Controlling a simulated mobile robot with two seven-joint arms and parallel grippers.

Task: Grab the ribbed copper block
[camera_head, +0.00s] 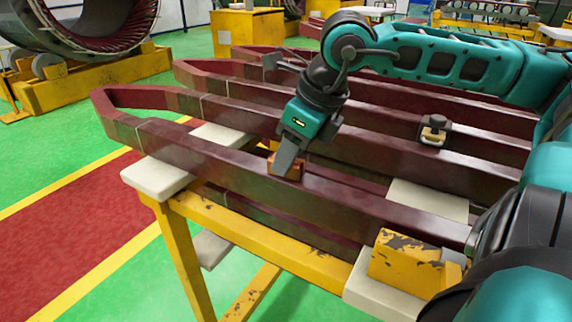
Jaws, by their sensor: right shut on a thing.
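My right gripper (287,158) comes down from the teal arm on the right and points at the front dark red coil bar. It is shut on a small orange-brown copper block (297,168), which is at the top of the bar near the middle of the view. The fingers cover much of the block, so its ribs cannot be made out. I cannot tell whether the block still touches the bar. My left gripper is not in view.
Several long dark red coils (200,152) lie side by side on a yellow stand (255,238) with pale pads (158,175). A dark clamp-like piece (434,130) sits on a coil to the right. A worn yellow block (405,265) stands at the front right. Green floor is open on the left.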

